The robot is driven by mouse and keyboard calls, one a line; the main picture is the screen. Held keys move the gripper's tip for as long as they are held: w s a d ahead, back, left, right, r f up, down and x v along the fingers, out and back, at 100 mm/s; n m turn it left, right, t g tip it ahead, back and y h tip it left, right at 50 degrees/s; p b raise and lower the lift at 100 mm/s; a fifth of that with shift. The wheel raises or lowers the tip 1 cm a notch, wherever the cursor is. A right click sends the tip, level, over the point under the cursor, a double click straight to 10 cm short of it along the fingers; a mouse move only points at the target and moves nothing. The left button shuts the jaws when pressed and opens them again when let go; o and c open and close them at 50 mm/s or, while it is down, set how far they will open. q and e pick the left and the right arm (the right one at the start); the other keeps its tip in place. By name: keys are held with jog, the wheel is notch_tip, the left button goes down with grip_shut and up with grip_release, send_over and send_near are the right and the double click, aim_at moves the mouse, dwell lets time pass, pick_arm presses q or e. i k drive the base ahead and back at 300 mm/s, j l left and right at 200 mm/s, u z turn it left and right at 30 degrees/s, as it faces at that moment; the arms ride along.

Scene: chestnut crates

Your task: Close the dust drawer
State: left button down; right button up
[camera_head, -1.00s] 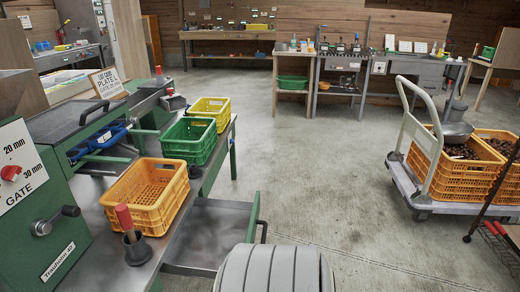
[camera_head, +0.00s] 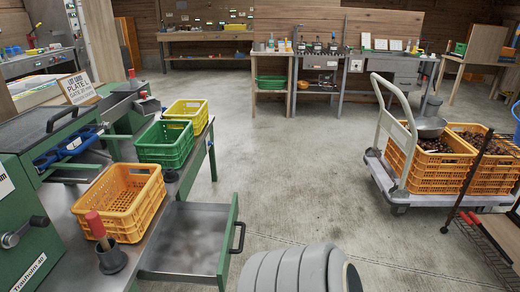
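The dust drawer (camera_head: 190,236) is a grey metal tray with a green front, pulled out to the right from under the green machine's table. Its dark handle (camera_head: 238,237) stands on the outer side of the green front. The drawer's inside looks empty apart from faint pale marks. A grey rounded part of my own body fills the bottom middle, just right of the drawer and apart from its handle. Neither of my grippers shows in the head view.
Orange (camera_head: 122,200), green (camera_head: 166,143) and yellow (camera_head: 187,115) crates stand on the machine table. A red-handled tool (camera_head: 97,228) sits in a dark holder by the orange crate. A trolley (camera_head: 398,196) with chestnut crates stands at right. The middle floor is clear.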

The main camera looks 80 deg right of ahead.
aim_at(193, 245)
jog(key=z, duration=2.05)
jog(key=k+l, duration=0.05)
